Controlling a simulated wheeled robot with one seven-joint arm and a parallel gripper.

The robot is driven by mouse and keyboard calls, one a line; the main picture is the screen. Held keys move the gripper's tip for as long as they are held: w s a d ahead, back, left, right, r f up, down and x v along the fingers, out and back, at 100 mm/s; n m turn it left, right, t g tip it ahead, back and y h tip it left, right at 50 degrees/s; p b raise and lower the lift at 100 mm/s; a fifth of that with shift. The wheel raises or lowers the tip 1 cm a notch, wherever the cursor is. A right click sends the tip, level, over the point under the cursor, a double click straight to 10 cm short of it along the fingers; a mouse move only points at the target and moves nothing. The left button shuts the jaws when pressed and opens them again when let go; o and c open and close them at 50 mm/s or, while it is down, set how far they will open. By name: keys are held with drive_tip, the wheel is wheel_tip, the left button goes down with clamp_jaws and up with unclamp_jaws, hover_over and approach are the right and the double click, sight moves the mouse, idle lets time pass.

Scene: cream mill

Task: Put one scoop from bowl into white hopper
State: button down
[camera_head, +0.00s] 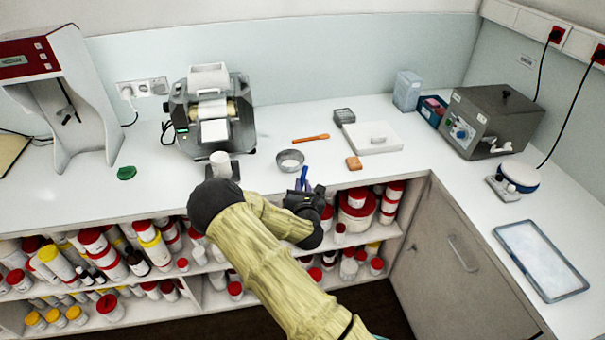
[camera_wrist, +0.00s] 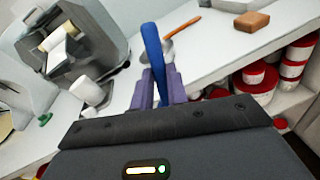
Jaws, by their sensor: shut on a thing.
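The metal bowl (camera_head: 290,160) stands on the counter; in the wrist view it is mostly hidden behind the blue scoop. My gripper (camera_head: 302,187) is just in front of the bowl, near the counter's front edge. Its purple fingers (camera_wrist: 158,88) are shut on the blue scoop (camera_wrist: 152,48), which points up and away toward the bowl; the scoop (camera_head: 304,174) looks small in the head view. I cannot tell whether the scoop holds anything. The white hopper (camera_head: 208,77) sits on top of the grey mill (camera_head: 180,110), left of the bowl.
A white cup (camera_head: 220,163) stands on a dark base before the mill. An orange spatula (camera_head: 311,138), an orange-brown block (camera_head: 354,163) and a white balance (camera_head: 372,138) lie behind and right of the bowl. A green item (camera_head: 126,173) lies left. Shelves below hold several jars.

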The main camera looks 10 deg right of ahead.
drive_tip(key=s+f+n+y, duration=0.2)
drive_tip(key=s+f, duration=0.6)
drive_tip(key=s, duration=0.4)
drive_tip(key=shift+s+a+f, duration=0.15)
drive_tip(key=shift+s+f, duration=0.15)
